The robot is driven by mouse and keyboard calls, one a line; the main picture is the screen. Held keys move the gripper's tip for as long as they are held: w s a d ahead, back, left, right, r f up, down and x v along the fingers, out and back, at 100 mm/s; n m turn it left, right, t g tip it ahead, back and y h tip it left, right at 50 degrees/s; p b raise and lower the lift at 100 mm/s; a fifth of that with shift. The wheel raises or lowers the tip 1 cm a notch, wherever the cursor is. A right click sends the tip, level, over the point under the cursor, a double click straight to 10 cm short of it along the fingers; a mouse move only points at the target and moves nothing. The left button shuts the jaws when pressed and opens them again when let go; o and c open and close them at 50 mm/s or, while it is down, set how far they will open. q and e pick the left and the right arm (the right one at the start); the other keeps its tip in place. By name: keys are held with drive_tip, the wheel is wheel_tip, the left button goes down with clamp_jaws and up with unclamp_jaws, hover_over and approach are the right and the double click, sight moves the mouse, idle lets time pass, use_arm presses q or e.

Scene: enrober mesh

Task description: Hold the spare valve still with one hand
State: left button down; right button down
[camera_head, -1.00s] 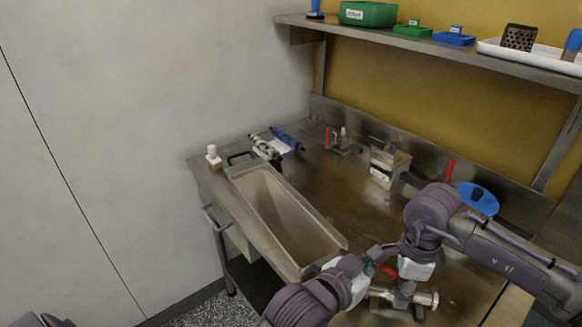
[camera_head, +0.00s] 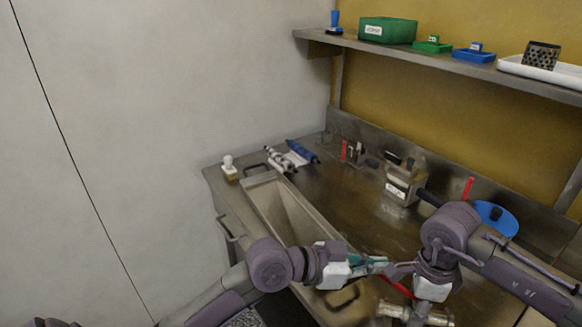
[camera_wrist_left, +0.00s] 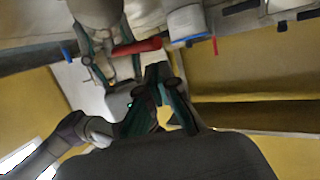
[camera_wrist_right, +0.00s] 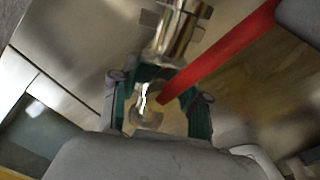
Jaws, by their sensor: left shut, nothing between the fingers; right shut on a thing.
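The spare valve (camera_head: 394,310) is a shiny steel body with a red handle (camera_head: 399,287), low on the table at the bottom of the head view. In the right wrist view its metal body (camera_wrist_right: 178,32) and red handle (camera_wrist_right: 225,52) show close up. My right gripper (camera_head: 421,306) comes down from above and is shut on the valve; in the right wrist view its fingers (camera_wrist_right: 160,92) stand either side of it. My left gripper (camera_head: 378,262) is shut and empty, just left of the right wrist. In the left wrist view its fingertips (camera_wrist_left: 160,72) meet, with the red handle (camera_wrist_left: 136,47) beyond.
A long steel trough (camera_head: 262,195) lies left on the table. A labelled metal box (camera_head: 400,186), a blue disc (camera_head: 496,217) and a blue roll (camera_head: 301,152) stand farther back. A shelf (camera_head: 440,60) holds a green box (camera_head: 388,30) and trays. The table's middle is clear.

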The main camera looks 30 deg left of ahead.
use_arm(q)
drive_tip(key=v, duration=0.5)
drive_tip(key=w+a+r+n+t+y, duration=0.1)
drive_tip(key=w+a+r+n+y, duration=0.1)
drive_tip(key=w+a, duration=0.4)
drive_tip(key=w+a+r+n+t+y, duration=0.2)
drive_tip(key=w+a+r, duration=0.3)
drive_tip(key=a, duration=1)
drive_tip(key=shift+w+a+y, duration=0.35)
drive_tip(key=shift+w+y, duration=0.05)
drive_tip(key=shift+w, duration=0.65)
drive_tip(key=shift+f, duration=0.1)
